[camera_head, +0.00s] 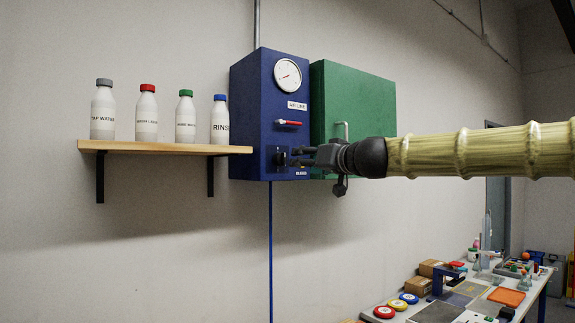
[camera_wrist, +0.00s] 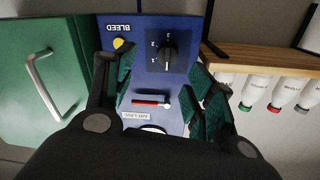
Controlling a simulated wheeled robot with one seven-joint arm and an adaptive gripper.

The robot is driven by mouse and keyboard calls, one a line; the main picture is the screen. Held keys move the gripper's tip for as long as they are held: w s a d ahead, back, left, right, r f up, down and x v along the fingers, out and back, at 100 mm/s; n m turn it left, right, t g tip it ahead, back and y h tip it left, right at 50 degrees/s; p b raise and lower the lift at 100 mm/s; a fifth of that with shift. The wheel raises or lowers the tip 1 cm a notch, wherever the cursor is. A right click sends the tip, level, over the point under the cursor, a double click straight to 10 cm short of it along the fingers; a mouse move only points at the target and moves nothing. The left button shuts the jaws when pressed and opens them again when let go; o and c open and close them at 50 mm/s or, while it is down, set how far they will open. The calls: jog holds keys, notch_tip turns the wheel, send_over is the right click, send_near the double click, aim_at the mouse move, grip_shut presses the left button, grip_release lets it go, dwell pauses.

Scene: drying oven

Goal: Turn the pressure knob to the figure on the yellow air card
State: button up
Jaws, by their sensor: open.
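The pressure knob is a black round knob (camera_wrist: 167,56) on a dark plate with small white figures beside it, on the blue air box (camera_head: 251,100). Its exact setting is too small to read surely. In the wrist view, where the box appears upside down, my gripper (camera_wrist: 162,66) is open, with one green-padded finger on each side of the knob. In the head view my gripper (camera_head: 298,156) reaches from the right to the box's lower front, partly hiding the knob. I cannot tell whether the fingers touch it. No yellow air card is recognisable in either view.
A red-handled lever (camera_head: 289,123) and a round gauge (camera_head: 287,76) are above the knob. A yellow bleed button (camera_wrist: 119,44) is close to one finger. A green cabinet (camera_head: 352,95) adjoins the box; a bottle shelf (camera_head: 165,148) is left. A cluttered table (camera_head: 400,316) is lower right.

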aim_at(285, 158)
jog(key=p+x, duration=0.1)
jog(key=x, duration=0.1)
jog(key=p+x, duration=0.1)
jog(key=x, duration=0.5)
jog(key=shift+a+r+p, duration=0.3)
jog(key=shift+r+p, duration=0.05)
jog(key=shift+p, duration=0.05)
jog(key=shift+a+r, duration=0.15)
jog(key=shift+r, duration=0.05)
jog(key=shift+s+a+r+p, duration=0.2)
jog(key=shift+s+r+p, duration=0.1)
jog(key=shift+s+r, duration=0.2)
jog(key=shift+w+a+f, duration=0.1)
jog(key=shift+w+f, duration=0.2)
jog(key=shift+w, duration=0.2)
jog(key=shift+w+a+f, duration=0.15)
jog(key=shift+w+f, duration=0.2)
jog(key=shift+w, duration=0.2)
jog(key=shift+s+d+r, duration=0.1)
jog(key=shift+s+r, duration=0.15)
jog(key=shift+s, duration=0.1)
jog(key=shift+c, duration=0.5)
jog(key=shift+s+r, duration=0.15)
jog(key=shift+s, duration=0.05)
jog(key=c, duration=0.3)
jog(key=shift+w, duration=0.1)
jog(key=c, duration=0.6)
